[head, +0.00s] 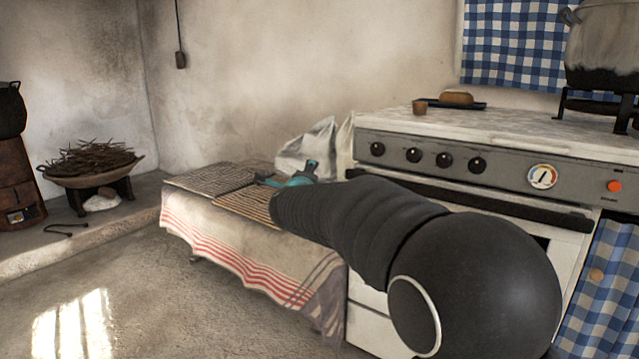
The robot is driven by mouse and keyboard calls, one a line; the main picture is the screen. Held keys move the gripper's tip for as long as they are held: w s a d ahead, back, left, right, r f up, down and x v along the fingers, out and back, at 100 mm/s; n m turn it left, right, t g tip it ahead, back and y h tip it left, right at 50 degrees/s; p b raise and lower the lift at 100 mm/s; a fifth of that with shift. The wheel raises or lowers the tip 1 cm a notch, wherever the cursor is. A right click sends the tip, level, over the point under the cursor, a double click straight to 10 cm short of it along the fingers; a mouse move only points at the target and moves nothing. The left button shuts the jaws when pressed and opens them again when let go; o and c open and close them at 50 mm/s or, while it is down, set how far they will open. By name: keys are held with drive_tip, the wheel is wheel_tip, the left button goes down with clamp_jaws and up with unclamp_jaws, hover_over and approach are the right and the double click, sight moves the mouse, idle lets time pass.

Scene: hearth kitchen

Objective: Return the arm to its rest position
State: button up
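My arm (350,225) reaches from the lower right toward the low table with the striped cloth. Its far end is over the slatted rack on that table. A small teal part (300,178) shows beyond the dark arm link; I cannot tell whether it belongs to my gripper or is a separate thing.
The cloth-covered table (235,245) holds a dark grid rack (210,180) and a slatted rack (245,203). A white stove (480,135) stands close on the right, with a large pot (605,45) above it. Floor (150,290) is clear at lower left.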

drive_tip(key=s+a+f+n+g+y+p, duration=0.1)
drive_tip(key=s+a+f+n+g+y, duration=0.15)
drive_tip(key=s+n, duration=0.2)
drive_tip(key=s+a+f+n+g+y, duration=0.1)
drive_tip(key=s+a+f+n+y, duration=0.1)
drive_tip(key=s+a+n+y, duration=0.3)
drive_tip(key=s+d+f+n+g+p, duration=0.1)
drive_tip(key=s+d+f+n+g, duration=0.1)
drive_tip(key=s+d+n, duration=0.3)
drive_tip(key=s+d+f+n+g+p, duration=0.1)
drive_tip(key=s+f+n+g, duration=0.25)
drive_tip(key=s, duration=0.25)
drive_tip(key=s+d+f+n+g+h+p, duration=0.1)
drive_tip(key=s+d+n+g+h+p, duration=0.15)
drive_tip(key=s+d, duration=0.6)
drive_tip(key=s+d+n+g+h+p, duration=0.1)
drive_tip(key=s+d+n+h+p, duration=0.3)
drive_tip(key=s, duration=0.8)
drive_tip(key=s+d+r+m+t+y+p, duration=0.1)
drive_tip(key=s+d+r+m, duration=0.1)
drive_tip(key=s+d+r, duration=0.3)
drive_tip(key=shift+s+d+r, duration=0.15)
drive_tip(key=shift+d, duration=0.45)
drive_tip(key=shift+m+t, duration=0.25)
